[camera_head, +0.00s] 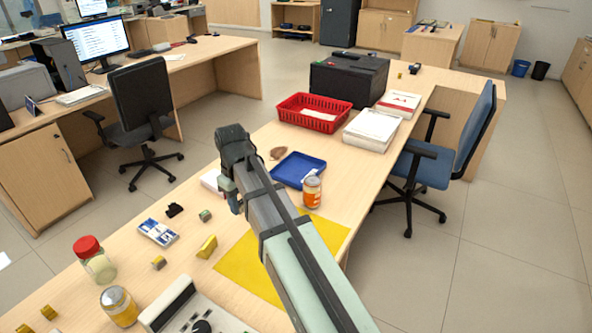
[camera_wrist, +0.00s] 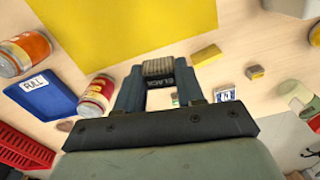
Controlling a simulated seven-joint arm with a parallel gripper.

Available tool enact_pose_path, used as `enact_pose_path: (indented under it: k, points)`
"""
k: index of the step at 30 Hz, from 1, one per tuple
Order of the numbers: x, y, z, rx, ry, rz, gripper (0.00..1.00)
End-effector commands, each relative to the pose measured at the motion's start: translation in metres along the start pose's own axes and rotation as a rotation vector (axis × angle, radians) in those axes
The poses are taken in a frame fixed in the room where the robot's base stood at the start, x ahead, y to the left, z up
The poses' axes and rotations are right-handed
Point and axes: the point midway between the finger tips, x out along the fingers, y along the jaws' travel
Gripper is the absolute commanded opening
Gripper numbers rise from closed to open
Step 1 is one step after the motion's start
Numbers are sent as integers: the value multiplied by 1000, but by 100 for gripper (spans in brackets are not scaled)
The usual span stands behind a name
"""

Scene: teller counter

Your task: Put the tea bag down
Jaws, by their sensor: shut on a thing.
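My gripper (camera_wrist: 160,88) is shut on the tea bag (camera_wrist: 161,82), a small pale piece with the word BLACK on it, held between the fingertips above the counter. In the head view my gripper (camera_head: 233,196) is over the middle of the wooden counter (camera_head: 165,206). The tea bag cannot be made out there. A yellow mat (camera_head: 240,268) lies on the counter, partly behind my arm; it also shows at the top of the wrist view (camera_wrist: 130,20).
A blue tray (camera_head: 290,168) with a FULL sign (camera_wrist: 33,84), a jar (camera_head: 312,192) and a red basket (camera_head: 313,119) are close by. A yellow block (camera_head: 207,247), a blue-white pack (camera_head: 158,232) and a red-lidded jar (camera_head: 92,258) stand left of my arm.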

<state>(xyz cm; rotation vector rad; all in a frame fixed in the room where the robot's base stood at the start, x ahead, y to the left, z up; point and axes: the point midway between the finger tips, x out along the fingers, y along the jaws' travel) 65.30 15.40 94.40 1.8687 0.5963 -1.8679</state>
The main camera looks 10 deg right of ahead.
Motion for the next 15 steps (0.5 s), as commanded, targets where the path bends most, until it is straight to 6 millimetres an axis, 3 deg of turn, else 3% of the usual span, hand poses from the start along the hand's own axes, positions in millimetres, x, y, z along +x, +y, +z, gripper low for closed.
enact_pose_path:
  k: [8,15]
  points:
    - [-3,63,-42,-25,0,0,10]
    - [-5,152,-83,-62,-1,0,10]
